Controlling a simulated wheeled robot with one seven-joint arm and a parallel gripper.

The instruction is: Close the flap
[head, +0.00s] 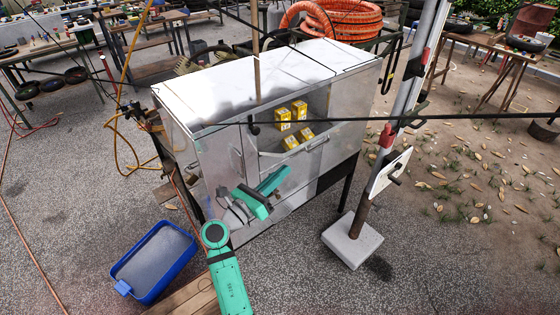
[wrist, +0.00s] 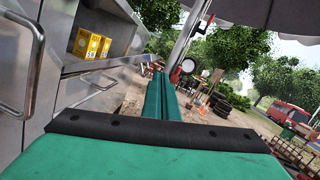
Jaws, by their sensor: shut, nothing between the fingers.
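The flap (head: 308,146) is on the front of the metal cart and stands open, with a bar handle along its outer edge. The compartment above it is uncovered and shows yellow boxes (head: 292,112). In the wrist view the flap (wrist: 98,66) is seen nearly edge-on at the left, jutting out below the boxes (wrist: 90,44). My green gripper (head: 284,173) is shut and empty, in front of the cart and lower than the flap in the head view. In the wrist view its fingers (wrist: 162,90) lie together, to the right of the flap, with no contact visible.
A cart door handle (wrist: 30,70) is close at the left of the wrist view. A pole on a pale block (head: 352,238) stands right of the cart. A blue tub (head: 155,262) lies on the ground at left. Thin dark lines cross the head view. Gravel in front is partly clear.

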